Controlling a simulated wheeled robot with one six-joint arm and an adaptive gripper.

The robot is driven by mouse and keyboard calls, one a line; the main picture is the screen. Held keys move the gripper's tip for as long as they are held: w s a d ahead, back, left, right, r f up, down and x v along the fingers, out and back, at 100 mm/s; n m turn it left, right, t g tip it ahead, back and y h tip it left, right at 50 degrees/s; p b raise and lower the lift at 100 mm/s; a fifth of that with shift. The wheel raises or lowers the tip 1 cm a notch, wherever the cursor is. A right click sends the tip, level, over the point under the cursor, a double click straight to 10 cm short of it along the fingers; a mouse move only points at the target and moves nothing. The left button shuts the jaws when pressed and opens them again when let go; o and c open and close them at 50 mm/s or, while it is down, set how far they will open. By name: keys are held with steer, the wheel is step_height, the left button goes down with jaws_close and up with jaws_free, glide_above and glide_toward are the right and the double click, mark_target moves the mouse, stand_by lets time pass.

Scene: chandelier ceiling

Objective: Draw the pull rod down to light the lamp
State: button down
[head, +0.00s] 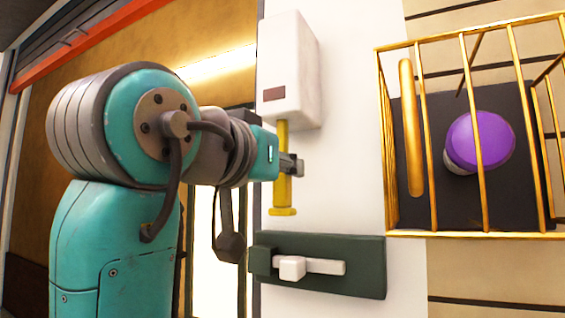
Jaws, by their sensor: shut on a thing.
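The yellow pull rod (282,192) hangs upright from the underside of a white box (288,70) on the white wall panel. It ends in a wider yellow foot. My gripper (292,165) comes from the left and is shut on the pull rod at about its middle. Part of the grip is hidden behind the teal wrist. A small dark red window (275,94) shows on the white box and looks unlit. A purple dome (480,142), possibly the lamp, sits inside a gold cage at the right. I cannot tell whether it is lit.
A dark green plate with a white slide handle (292,267) is on the wall just below the rod. The gold cage (390,130) sticks out at the right and holds a gold upright bar (411,128). Bare white wall lies between rod and cage.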

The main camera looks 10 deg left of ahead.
steer(key=shift+f, duration=0.4)
steer(key=shift+r, duration=0.8)
steer(key=shift+c, duration=1.5)
jaws_free()
steer(key=v, duration=0.7)
steer(key=shift+s, duration=0.2)
steer(key=shift+a, duration=0.1)
stand_by(0.4)
